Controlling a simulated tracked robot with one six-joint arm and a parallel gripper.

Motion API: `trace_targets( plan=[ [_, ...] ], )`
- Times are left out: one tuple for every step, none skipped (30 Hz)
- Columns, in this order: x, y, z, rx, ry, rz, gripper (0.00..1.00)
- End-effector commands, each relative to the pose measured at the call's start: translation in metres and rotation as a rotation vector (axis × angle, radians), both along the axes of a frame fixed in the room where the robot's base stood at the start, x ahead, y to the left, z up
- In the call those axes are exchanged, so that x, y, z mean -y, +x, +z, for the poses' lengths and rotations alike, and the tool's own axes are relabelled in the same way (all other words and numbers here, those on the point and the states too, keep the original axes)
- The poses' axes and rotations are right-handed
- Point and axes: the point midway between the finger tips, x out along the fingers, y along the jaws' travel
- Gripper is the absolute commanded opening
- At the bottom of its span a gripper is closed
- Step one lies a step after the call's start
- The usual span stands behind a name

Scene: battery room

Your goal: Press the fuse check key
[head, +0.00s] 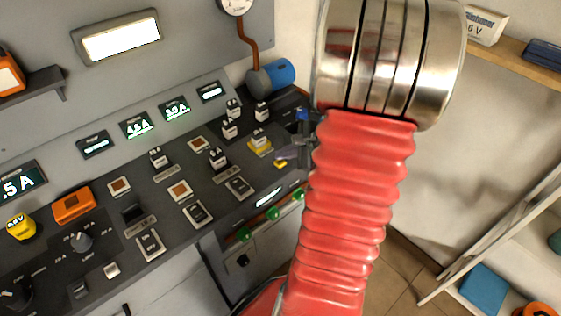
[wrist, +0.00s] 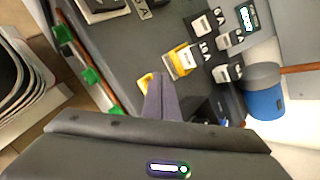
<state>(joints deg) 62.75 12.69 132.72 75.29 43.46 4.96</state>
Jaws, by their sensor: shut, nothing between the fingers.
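My gripper (head: 290,155) is shut and empty, low over the right end of the dark sloping console (head: 225,205). In the wrist view my gripper (wrist: 160,90) points at a small yellow key (wrist: 147,80), partly hidden behind the fingertips. The yellow key (head: 281,163) shows just beside the fingertips in the head view. I cannot tell whether the fingers touch it, and I cannot read a label on it. Beyond it stands a fuse block on a yellow base (head: 262,152), also clear in the wrist view (wrist: 181,61).
Several black-and-white fuse blocks (head: 229,128) stand on the console near my gripper. A blue cylinder (head: 280,73) sits at the back right. My red arm hides the area to the right.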

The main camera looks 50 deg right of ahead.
Motion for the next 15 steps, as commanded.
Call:
trace_targets(
  plan=[
    [0.0002,0.0000,0.0020,0.001,0.000,-0.001,0.00],
    [0.0002,0.0001,0.0028,0.001,0.000,-0.001,0.00],
    [0.0002,0.0001,0.0034,0.001,0.000,-0.001,0.00],
    [0.0002,0.0000,0.0036,0.001,0.000,-0.001,0.00],
    [0.0001,0.0000,0.0037,0.001,0.000,-0.001,0.00],
    [0.0001,0.0000,0.0037,0.001,0.000,-0.001,0.00],
    [0.0002,0.0000,0.0036,0.001,0.000,-0.001,0.00],
    [0.0002,0.0000,0.0036,0.001,0.000,-0.001,0.00],
    [0.0002,0.0000,0.0036,0.001,0.000,-0.001,0.00],
    [0.0002,0.0000,0.0036,0.001,0.000,-0.001,0.00],
    [0.0002,0.0000,0.0036,0.001,0.000,-0.001,0.00],
    [0.0003,0.0001,0.0039,0.001,0.000,-0.001,0.00],
    [0.0004,0.0000,0.0044,0.001,0.000,-0.001,0.00],
    [0.0003,0.0002,0.0053,0.001,0.000,-0.001,0.00],
    [0.0005,0.0002,0.0070,0.002,-0.002,0.000,0.00]
  ],
)
